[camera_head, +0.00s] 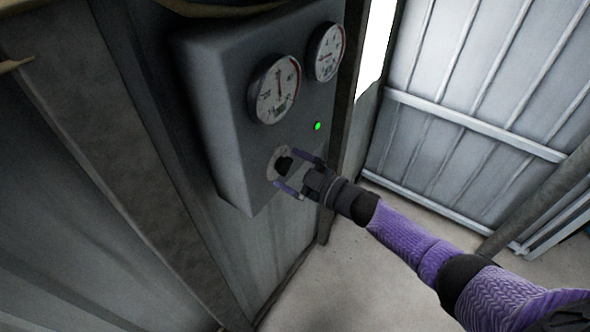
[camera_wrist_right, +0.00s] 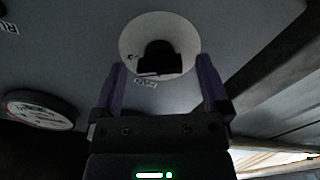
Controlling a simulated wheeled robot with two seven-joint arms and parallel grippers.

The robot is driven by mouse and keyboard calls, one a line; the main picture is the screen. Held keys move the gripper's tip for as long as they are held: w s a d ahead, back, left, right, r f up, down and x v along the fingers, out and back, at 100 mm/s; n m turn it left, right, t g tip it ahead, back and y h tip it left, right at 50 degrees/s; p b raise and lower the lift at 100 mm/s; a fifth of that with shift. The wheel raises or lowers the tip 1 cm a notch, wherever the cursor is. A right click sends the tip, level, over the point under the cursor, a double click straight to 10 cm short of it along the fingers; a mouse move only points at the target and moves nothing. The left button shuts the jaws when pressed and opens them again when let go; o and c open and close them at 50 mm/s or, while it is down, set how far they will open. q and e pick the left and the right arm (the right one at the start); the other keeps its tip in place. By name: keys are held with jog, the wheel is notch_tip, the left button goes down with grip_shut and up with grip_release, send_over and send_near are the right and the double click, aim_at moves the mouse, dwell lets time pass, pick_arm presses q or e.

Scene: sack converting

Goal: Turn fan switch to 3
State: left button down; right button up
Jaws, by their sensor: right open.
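The fan switch is a black knob (camera_head: 284,164) on a pale round dial, low on the front of a grey control box (camera_head: 232,120). My right gripper (camera_head: 286,170) is open in front of the dial, with one purple finger on either side of the knob. In the right wrist view the knob (camera_wrist_right: 160,58) stands between and just beyond the two fingertips (camera_wrist_right: 160,75), over the white dial plate (camera_wrist_right: 130,40). I cannot tell whether the fingers touch it. The dial's numbers are too small or dark to read. My left gripper is out of view.
Two round gauges (camera_head: 274,89) (camera_head: 327,52) sit above the switch on the box. A green light (camera_head: 317,126) glows between them and the knob. A ribbed metal panel (camera_head: 465,90) stands at the right. The concrete floor (camera_head: 345,270) below is clear.

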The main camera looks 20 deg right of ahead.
jog(key=v, duration=1)
jog(key=s+d+f+m+g+h+b, duration=0.1)
jog(key=s+f+m+h+b, duration=0.3)
jog(key=f, duration=0.8)
jog(key=s+d+f+m+g+h+b, duration=0.1)
jog(key=s+d+f+h+b, duration=0.1)
jog(key=f+b, duration=0.75)
jog(key=s+d+f+m+g+h+b, duration=0.1)
jog(key=s+f+m+g+h+b, duration=0.15)
jog(key=f, duration=1.25)
jog(key=s+a+f+m+g+h+b, duration=0.1)
jog(key=s+f+g+b, duration=0.2)
jog(key=s+f, duration=0.5)
jog(key=s+a+f+m+g+b, duration=0.1)
jog(key=s+a+f+g+b, duration=0.1)
jog(key=s+f+b, duration=0.3)
jog(key=s+a+f+m+g+h+b, duration=0.1)
jog(key=s+f+g+b, duration=0.3)
jog(key=s+f, duration=0.7)
jog(key=s+a, duration=0.1)
jog(key=s, duration=0.2)
jog(key=shift+a+h, duration=0.25)
jog(key=shift+h, duration=0.1)
